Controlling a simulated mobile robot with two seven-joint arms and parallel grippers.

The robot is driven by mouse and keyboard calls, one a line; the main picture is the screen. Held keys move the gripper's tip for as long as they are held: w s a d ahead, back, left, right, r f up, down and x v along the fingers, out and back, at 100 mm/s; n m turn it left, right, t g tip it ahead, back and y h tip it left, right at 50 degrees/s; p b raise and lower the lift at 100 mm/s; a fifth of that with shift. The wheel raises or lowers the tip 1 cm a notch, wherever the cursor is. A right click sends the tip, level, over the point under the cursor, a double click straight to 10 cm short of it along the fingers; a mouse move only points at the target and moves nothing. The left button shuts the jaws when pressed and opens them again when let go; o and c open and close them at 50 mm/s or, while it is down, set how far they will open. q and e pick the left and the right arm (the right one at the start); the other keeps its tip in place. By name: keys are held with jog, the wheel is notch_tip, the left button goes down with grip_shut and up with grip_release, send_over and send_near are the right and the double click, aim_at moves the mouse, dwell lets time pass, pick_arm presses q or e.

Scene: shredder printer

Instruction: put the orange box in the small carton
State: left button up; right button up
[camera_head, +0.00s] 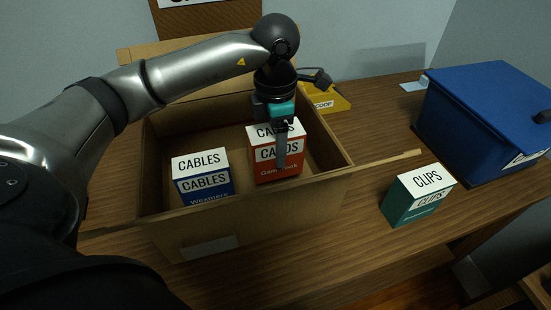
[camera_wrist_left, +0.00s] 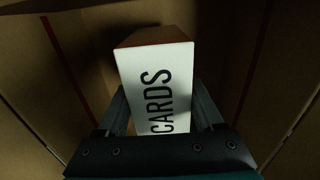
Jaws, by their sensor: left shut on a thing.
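The orange box (camera_head: 277,169), red-orange with a white top marked CARDS, stands inside the open cardboard carton (camera_head: 193,240). My left gripper (camera_head: 281,150) reaches down from above and is shut on this box, one finger showing across its front face. In the left wrist view the box's white CARDS face (camera_wrist_left: 157,85) sits between the two fingers (camera_wrist_left: 160,112). I cannot tell whether the box touches the carton's floor. My right gripper is not in view.
A blue CABLES box (camera_head: 203,179) stands in the carton, left of the orange box. A green CLIPS box (camera_head: 418,195) stands on the wooden table (camera_head: 345,250), right of the carton. A blue lidded bin (camera_head: 485,115) is at the right. A yellow item (camera_head: 328,101) lies behind the carton.

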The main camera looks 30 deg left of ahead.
pick_arm(q)
jog(key=shift+f+b, duration=0.5)
jog(key=shift+f, duration=1.35)
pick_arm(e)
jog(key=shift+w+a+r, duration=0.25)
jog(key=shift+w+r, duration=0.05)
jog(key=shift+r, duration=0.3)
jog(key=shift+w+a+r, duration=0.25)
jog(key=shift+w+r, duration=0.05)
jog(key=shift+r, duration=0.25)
pick_arm(q)
jog(key=shift+f, duration=0.1)
jog(key=shift+f, duration=0.1)
jog(key=o, duration=1.5)
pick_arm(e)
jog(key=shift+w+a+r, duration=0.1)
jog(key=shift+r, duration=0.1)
pick_arm(q)
notch_tip(320, 180, up, 11)
jog(key=p, duration=0.3)
jog(key=shift+p, duration=0.3)
jog(key=shift+r, duration=0.75)
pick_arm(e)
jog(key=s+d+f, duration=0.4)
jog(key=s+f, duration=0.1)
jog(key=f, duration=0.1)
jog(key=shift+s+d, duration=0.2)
